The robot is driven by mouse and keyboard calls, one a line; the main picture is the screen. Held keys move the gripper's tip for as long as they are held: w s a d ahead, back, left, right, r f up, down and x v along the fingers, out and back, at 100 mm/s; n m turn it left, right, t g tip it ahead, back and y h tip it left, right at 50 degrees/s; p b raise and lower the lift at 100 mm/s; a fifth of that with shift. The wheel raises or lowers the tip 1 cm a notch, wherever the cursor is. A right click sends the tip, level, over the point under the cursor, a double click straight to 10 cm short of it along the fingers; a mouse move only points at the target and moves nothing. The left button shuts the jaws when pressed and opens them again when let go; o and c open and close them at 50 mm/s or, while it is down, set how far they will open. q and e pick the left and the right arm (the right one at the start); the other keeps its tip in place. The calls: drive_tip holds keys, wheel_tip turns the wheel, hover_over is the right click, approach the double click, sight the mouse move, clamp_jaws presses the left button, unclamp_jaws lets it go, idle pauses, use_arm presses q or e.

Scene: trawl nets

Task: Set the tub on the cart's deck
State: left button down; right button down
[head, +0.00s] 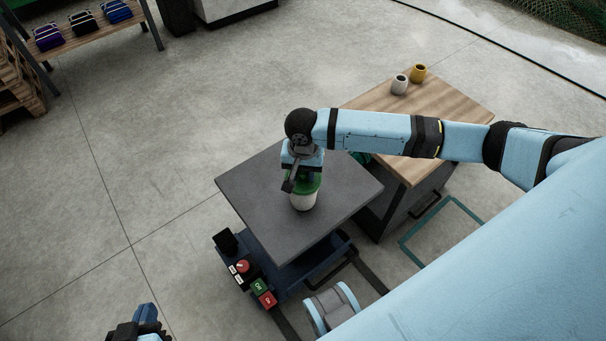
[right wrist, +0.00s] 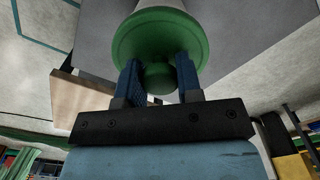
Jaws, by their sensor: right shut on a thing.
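The tub (head: 304,199) is white with a green lid and stands upright over the middle of the cart's dark grey deck (head: 345,190). I cannot tell whether its base touches the deck. My right gripper (head: 304,175) is above the tub, and in the right wrist view its two blue fingers (right wrist: 159,78) are shut around the knob of the green lid (right wrist: 160,32). The deck also shows in the right wrist view (right wrist: 235,35). My left gripper (head: 140,328) is low at the left, away from the cart, only partly in view.
A control box with a red knob (head: 242,266) and green and red buttons is at the cart's front left. A wooden-topped cabinet (head: 440,105) stands beside the deck, bearing a white mug (head: 399,84) and a yellow mug (head: 418,73).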

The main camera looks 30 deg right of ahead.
drive_tip(key=shift+f, duration=0.45)
drive_tip(key=c, duration=0.8)
unclamp_jaws()
drive_tip(key=shift+f, duration=0.1)
